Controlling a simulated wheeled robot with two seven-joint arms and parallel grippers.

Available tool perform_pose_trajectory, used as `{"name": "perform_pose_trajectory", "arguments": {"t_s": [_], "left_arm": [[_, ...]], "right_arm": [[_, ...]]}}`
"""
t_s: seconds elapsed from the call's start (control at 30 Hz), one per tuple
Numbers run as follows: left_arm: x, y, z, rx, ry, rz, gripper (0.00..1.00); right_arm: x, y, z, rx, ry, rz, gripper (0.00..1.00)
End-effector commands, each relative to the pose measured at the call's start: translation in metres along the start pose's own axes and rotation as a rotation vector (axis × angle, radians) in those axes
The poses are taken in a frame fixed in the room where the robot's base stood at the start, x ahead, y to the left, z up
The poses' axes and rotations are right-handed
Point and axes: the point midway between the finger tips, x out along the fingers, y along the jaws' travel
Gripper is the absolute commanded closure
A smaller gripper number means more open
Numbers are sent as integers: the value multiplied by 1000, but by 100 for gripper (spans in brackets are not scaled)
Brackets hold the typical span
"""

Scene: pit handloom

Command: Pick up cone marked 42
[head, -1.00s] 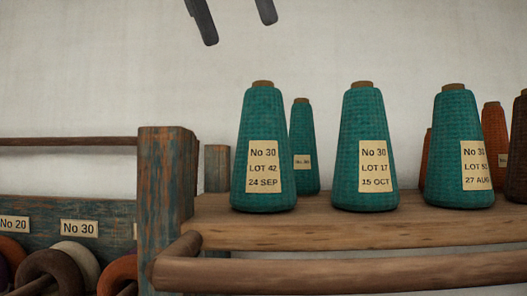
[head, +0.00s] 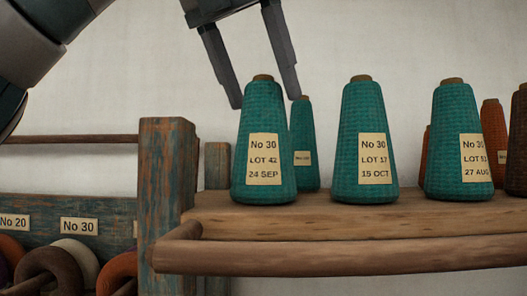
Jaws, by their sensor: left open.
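The teal cone labelled No 30, LOT 42, 24 SEP (head: 264,120) stands upright at the left end of the wooden shelf. My left gripper (head: 265,103) is open and empty, pointing down. Its two fingers show on either side of the cone's top in the head view, with the left fingertip beside the upper left of the cone and the right one near its upper right. I cannot tell whether they touch it. My right gripper is not in view.
A second teal cone (head: 303,130) stands close behind. LOT 17 (head: 368,125) and another teal cone (head: 452,120) stand to the right, with orange (head: 493,125) and brown cones beyond. A rail (head: 360,255) runs along the shelf front; a post (head: 166,200) stands left.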

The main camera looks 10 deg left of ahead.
Motion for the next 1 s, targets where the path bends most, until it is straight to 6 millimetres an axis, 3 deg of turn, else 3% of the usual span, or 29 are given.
{"name": "perform_pose_trajectory", "arguments": {"t_s": [0.33,0.8,1.0], "left_arm": [[6,-1,-1,0,2,1,33],[47,-7,-6,-1,1,1,33],[52,-7,-6,-1,-1,0,33]], "right_arm": [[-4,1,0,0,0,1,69],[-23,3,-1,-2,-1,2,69],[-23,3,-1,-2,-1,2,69]]}}
